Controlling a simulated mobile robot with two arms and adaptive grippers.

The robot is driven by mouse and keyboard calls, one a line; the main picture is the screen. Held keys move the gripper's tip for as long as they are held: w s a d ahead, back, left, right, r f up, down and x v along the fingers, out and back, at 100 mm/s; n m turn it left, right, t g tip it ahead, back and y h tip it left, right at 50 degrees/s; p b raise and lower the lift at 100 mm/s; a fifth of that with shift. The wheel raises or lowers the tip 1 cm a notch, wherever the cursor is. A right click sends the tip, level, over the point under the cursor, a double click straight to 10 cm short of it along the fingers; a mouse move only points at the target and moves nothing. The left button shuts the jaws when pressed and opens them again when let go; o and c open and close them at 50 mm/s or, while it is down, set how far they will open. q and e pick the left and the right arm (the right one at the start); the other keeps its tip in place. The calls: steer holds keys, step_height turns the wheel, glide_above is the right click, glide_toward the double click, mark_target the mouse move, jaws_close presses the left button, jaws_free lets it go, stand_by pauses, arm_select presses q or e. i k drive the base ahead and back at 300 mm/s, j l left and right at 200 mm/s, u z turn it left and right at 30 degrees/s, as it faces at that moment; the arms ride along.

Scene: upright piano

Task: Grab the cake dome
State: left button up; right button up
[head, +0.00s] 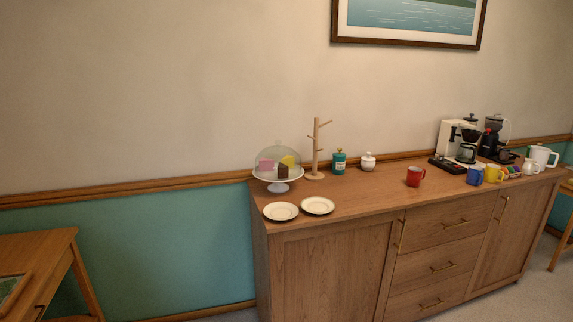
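The cake dome (279,155) is a clear rounded cover with a small knob on top. It sits on a white footed cake stand (278,184) near the left end of the wooden sideboard. Pink, yellow and dark brown cake pieces show through it. Neither of my grippers is in the head view.
Two white plates (281,211) (318,205) lie in front of the stand on the sideboard (350,203). A wooden mug tree (316,150), teal canister (339,161), white jar (368,162) and red mug (414,176) stand to the right. A coffee machine (452,139) is farther right. A wooden table (40,251) is at lower left.

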mark_target(278, 162)
steer(key=i+l+u, duration=0.35)
steer(key=i+l, duration=1)
